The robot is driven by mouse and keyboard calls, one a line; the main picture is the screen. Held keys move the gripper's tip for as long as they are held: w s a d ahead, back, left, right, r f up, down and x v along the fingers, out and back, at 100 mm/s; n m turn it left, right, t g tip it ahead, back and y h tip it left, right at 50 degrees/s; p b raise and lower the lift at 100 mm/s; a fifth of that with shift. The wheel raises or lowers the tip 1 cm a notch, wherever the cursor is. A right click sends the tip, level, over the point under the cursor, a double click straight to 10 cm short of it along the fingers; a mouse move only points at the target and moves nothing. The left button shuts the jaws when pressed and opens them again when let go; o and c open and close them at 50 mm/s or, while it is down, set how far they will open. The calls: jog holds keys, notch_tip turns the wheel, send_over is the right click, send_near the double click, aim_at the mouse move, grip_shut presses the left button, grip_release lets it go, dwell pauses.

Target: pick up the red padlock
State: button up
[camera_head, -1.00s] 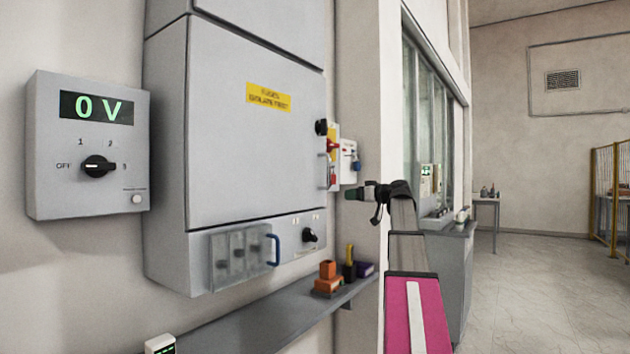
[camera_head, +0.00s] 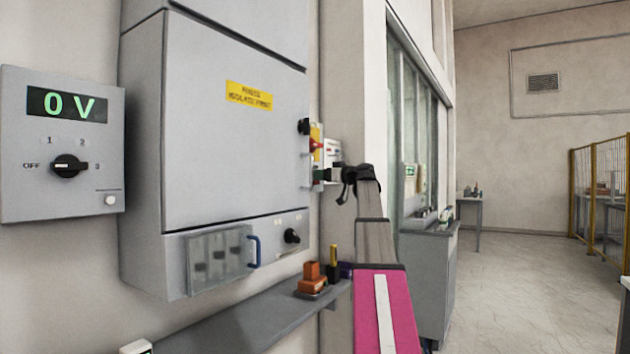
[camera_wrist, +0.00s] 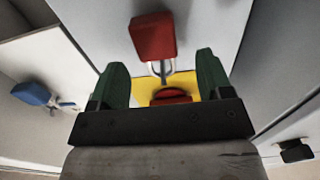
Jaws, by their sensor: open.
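The red padlock (camera_wrist: 153,37) shows in the wrist view at top centre, its metal shackle (camera_wrist: 161,70) pointing down towards a red round knob (camera_wrist: 170,97) on a yellow plate (camera_wrist: 190,84). My gripper (camera_wrist: 162,76) is open, with one green finger on each side of the shackle and nothing gripped. The padlock's red body lies just beyond the fingertips. In the head view my gripper (camera_head: 325,174) is beside the right edge of the grey cabinet, near a red knob (camera_head: 316,145). I cannot clearly make out the padlock there.
A blue padlock (camera_wrist: 30,94) hangs on a white panel (camera_wrist: 45,60) at the left of the wrist view. A black knob (camera_wrist: 296,150) is at lower right there. The grey cabinet (camera_head: 215,130) and a shelf (camera_head: 235,325) with small blocks stand left of my arm. Floor is clear at right.

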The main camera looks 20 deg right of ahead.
aim_at(317, 168)
jog(key=x, duration=0.3)
jog(key=shift+w+a, duration=0.15)
jog(key=shift+w, duration=0.1)
jog(key=c, duration=1)
jog(key=shift+c, duration=0.2)
jog(key=shift+r, duration=0.1)
jog(key=shift+r, duration=0.5)
jog(key=shift+s+r, duration=0.2)
jog(key=shift+r, duration=0.05)
jog(key=v, duration=1.7)
jog(key=shift+s+d+r, duration=0.2)
jog(key=shift+d, duration=0.15)
